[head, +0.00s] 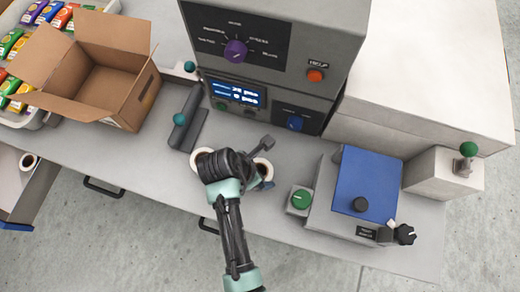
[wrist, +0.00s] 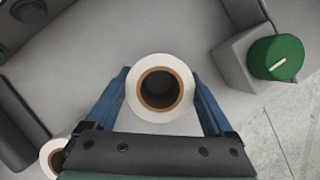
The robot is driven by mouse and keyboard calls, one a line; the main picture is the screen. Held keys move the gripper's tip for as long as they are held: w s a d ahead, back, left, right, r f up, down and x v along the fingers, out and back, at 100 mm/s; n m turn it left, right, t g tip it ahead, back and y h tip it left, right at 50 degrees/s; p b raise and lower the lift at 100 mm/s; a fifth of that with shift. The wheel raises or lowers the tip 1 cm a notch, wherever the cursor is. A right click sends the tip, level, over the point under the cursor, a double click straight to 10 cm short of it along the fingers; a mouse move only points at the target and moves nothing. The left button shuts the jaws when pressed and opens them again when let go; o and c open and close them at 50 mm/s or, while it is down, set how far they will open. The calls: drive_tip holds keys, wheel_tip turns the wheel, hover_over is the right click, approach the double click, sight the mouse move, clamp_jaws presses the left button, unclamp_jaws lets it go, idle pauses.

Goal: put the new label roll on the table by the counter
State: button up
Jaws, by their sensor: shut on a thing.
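A white label roll with a brown core sits between the two blue fingers of my gripper (wrist: 162,108) in the wrist view (wrist: 189,80). The fingers are shut on its sides. In the head view this roll (head: 267,164) is partly hidden by my wrist. A second, similar roll (head: 199,155) stands just left of my wrist; it also shows at the lower left of the wrist view (wrist: 47,151). The counter (head: 272,65), a grey machine with a lit display, stands behind them on the grey table (head: 140,152). I cannot tell whether the held roll touches the table.
A blue-topped device (head: 368,182) and a green knob box (head: 301,198) stand to the right. An open carton (head: 105,90) and a dark grey bar device (head: 187,118) stand to the left. Another roll (head: 28,161) lies lower at far left. The table's front edge is close.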

drive_tip(key=o, duration=1.2)
drive_tip(key=shift+f, duration=0.1)
drive_tip(key=shift+o, duration=0.2)
drive_tip(key=v, duration=1.2)
